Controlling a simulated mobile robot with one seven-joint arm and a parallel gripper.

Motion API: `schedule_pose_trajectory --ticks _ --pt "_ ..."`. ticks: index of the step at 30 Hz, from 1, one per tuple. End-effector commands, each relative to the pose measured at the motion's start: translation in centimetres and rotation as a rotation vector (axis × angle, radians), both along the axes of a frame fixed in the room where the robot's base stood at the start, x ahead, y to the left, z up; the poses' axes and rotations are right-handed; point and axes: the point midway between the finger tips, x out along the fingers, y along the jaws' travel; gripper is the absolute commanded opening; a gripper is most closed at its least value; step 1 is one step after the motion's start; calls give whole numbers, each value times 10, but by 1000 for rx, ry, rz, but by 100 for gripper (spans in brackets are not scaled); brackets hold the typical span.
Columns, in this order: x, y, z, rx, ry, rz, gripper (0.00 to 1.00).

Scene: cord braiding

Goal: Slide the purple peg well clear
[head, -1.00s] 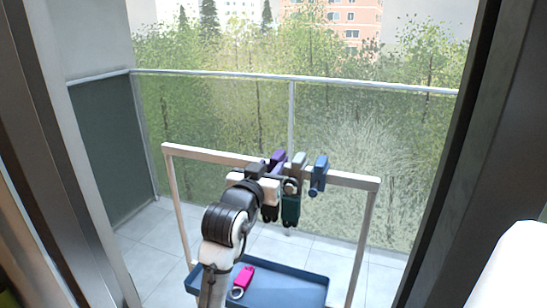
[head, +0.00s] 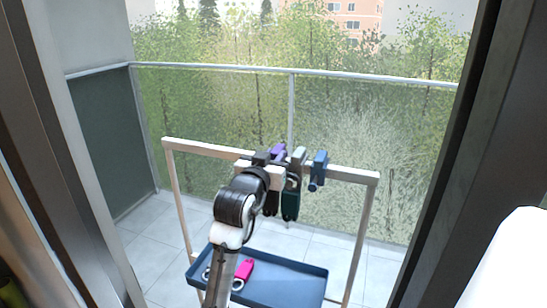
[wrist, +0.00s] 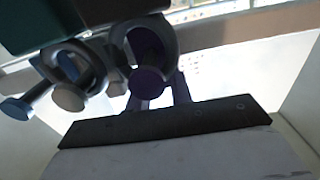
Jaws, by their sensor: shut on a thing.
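The purple peg (head: 278,151) stands in the row on the top rail in the head view. In the wrist view its dark purple round end (wrist: 147,80) is near the middle, with a grey ring (wrist: 122,42) around or beside it; I cannot tell which. My gripper (head: 273,168) is at the rail, shut on the purple peg. In the wrist view the fingers (wrist: 160,93) close on it just above the dark gripper bar. My arm partly hides the peg in the head view.
A grey peg (head: 299,156) and a blue peg (head: 319,168) stand close to the right on the rail (head: 350,174). A dark teal tag (head: 290,204) hangs below the grey peg. A pink tag (head: 243,271) lies in the blue tray (head: 290,283) below.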

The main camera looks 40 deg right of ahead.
Motion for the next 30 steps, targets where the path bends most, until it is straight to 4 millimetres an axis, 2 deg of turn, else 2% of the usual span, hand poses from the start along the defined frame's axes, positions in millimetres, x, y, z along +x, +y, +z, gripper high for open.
schedule_pose_trajectory --ticks 5,8,21,27,30 --pt "5 3 0 -1 1 1 0" --pt "16 10 -1 0 2 4 0" --pt "106 62 -1 -2 1 5 0" --pt "136 79 -1 -1 0 4 0" --pt "143 83 0 -3 1 2 0"
